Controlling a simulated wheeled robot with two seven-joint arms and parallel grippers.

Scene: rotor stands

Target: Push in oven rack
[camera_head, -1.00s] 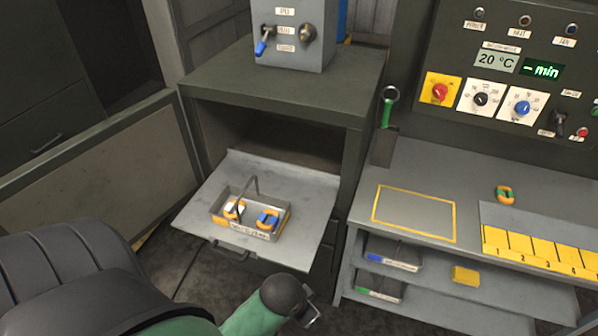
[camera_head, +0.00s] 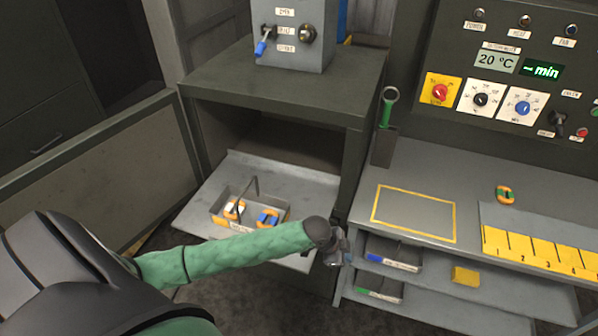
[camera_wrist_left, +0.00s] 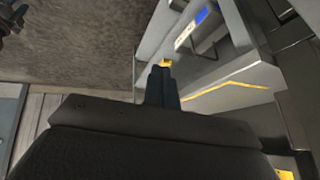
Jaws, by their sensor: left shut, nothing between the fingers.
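The oven rack (camera_head: 205,193) is a flat grey sheet pulled out of the open oven (camera_head: 260,140), its front part outside the opening. A metal basket (camera_head: 221,215) with a raised handle stands on it, holding a white-orange part (camera_head: 234,208) and a blue-orange part (camera_head: 267,217). My left gripper (camera_head: 345,256) is shut and empty, right of the rack's front corner, near the bench shelves. My green left forearm hides part of the rack's front edge. In the left wrist view the shut fingers (camera_wrist_left: 162,85) point toward the bench shelves. My right gripper is not in view.
The oven door (camera_head: 110,175) stands open at the left. A bench (camera_head: 470,215) with a yellow-outlined area and a lower shelf with trays (camera_head: 393,253) stands at the right, close to my left gripper. A control box (camera_head: 290,35) sits on the oven.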

